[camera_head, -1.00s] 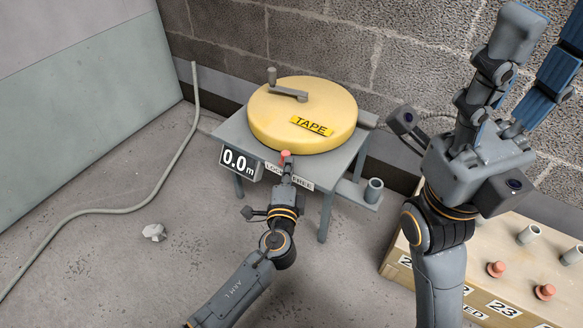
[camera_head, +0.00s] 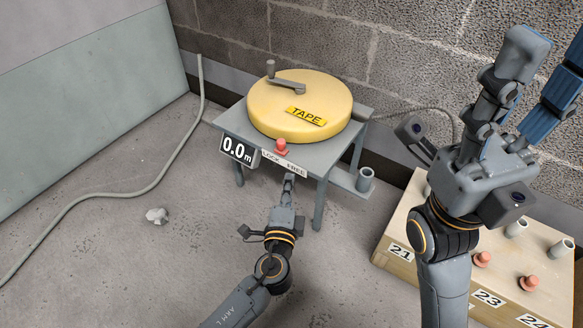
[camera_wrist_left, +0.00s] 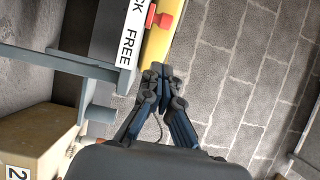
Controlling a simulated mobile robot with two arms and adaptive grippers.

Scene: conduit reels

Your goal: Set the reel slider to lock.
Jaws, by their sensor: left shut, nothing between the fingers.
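The reel slider is a small red knob (camera_head: 281,147) on the front of the grey reel stand. It is above the label strip (camera_head: 284,163) reading LOCK and FREE, near the gap between the words; I cannot tell its exact setting. In the left wrist view the red knob (camera_wrist_left: 160,19) shows at the top, beside the label. My left gripper (camera_head: 289,179) is shut and empty, just in front of and below the label, apart from the knob. Its fingers (camera_wrist_left: 162,70) show closed in the wrist view. My right gripper (camera_head: 552,45) is raised at the right, fingers apart.
A yellow TAPE reel (camera_head: 299,105) with a crank (camera_head: 285,83) sits on the grey stand (camera_head: 232,121). A display (camera_head: 238,150) reads 0.0 m. A wooden box (camera_head: 402,215) with numbered labels stands at the right. A grey conduit (camera_head: 133,194) and a pale lump (camera_head: 157,215) lie on the floor.

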